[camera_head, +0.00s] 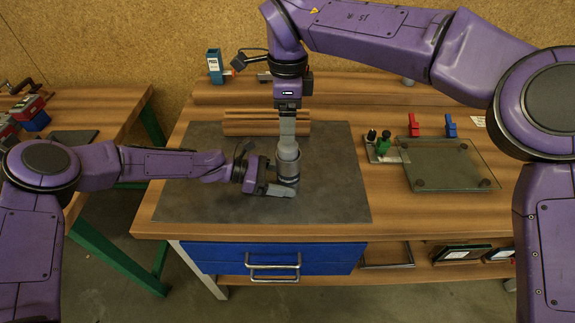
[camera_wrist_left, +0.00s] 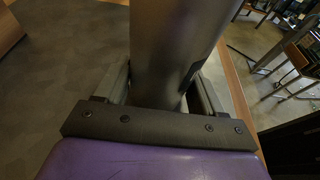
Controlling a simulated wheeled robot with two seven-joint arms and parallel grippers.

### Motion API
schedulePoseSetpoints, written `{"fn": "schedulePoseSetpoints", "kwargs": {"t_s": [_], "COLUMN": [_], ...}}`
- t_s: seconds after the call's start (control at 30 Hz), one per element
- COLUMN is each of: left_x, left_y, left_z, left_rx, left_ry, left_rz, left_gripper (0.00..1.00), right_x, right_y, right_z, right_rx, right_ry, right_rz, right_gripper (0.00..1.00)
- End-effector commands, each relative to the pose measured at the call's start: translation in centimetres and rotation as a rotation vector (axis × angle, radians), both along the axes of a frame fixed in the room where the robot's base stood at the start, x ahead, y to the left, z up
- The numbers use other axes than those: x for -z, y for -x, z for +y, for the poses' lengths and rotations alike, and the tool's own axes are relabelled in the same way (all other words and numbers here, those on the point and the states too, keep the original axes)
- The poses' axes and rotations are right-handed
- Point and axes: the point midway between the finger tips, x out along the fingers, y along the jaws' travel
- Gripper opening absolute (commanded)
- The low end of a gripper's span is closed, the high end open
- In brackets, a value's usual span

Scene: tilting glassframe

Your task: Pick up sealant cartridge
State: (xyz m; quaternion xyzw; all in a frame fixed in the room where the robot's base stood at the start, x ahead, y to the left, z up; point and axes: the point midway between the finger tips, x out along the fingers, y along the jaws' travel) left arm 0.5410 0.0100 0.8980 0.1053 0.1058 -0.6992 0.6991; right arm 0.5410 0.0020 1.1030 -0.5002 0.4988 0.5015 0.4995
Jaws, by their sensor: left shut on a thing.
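The sealant cartridge (camera_head: 288,163) is a grey cylinder standing about upright over the dark mat. In the left wrist view the cartridge (camera_wrist_left: 172,45) rises between the two fingers. My left gripper (camera_head: 280,187) is shut on its lower part from the left; the fingers (camera_wrist_left: 163,92) lie on both sides of it. My right gripper (camera_head: 288,138) points down from above, its fingers at the cartridge's top end. They are seen edge-on, so whether they are open, or touch the cartridge, I cannot tell. Whether the cartridge's base touches the mat is also unclear.
The dark mat (camera_head: 340,207) covers the left part of the wooden bench. Wooden strips (camera_head: 240,122) lie behind the cartridge. A glass pane (camera_head: 447,170), a green-handled tool (camera_head: 383,146), and red (camera_head: 414,125) and blue clamps (camera_head: 450,126) are at right. The mat's front is clear.

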Motion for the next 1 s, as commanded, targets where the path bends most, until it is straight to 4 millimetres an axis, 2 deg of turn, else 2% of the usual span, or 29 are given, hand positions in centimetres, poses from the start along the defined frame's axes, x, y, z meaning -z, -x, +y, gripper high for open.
{"fn": "schedulePoseSetpoints", "kwargs": {"t_s": [0.1,0.2,0.47,0.5,0.57,0.7,0.73,1.0], "left_x": [-0.1,-0.1,-0.1,-0.1,0.0,-0.1,-0.1,-0.1], "left_y": [0.0,0.0,0.0,0.0,0.0,0.0,0.0,0.0], "left_z": [0.0,0.0,0.0,0.0,0.0,0.0,0.0,0.0], "left_rx": [0.000,0.000,0.000,0.000,0.000,0.000,0.000,0.000], "left_ry": [0.001,0.001,0.001,0.001,0.001,0.001,0.001,0.001], "left_rz": [0.000,0.000,0.000,0.000,0.000,0.000,0.000,0.000], "left_gripper": [0.52,0.52,0.52,0.52,0.52,0.52,0.52,0.52], "right_x": [2.3,3.9,4.5,4.5,4.5,4.5,4.5,4.3], "right_y": [0.1,0.0,0.0,0.0,0.0,0.0,0.0,0.0], "right_z": [-0.3,-0.4,-0.3,-0.3,-0.3,-0.3,-0.3,-0.3], "right_rx": [0.000,0.001,0.002,0.002,0.002,0.002,0.002,0.002], "right_ry": [0.003,0.003,0.001,0.001,0.001,0.002,0.002,0.001], "right_rz": [0.003,0.001,0.000,0.000,0.000,0.000,0.000,-0.002], "right_gripper": [0.80,0.80,0.80,0.73,0.54,0.08,0.00,0.00]}}
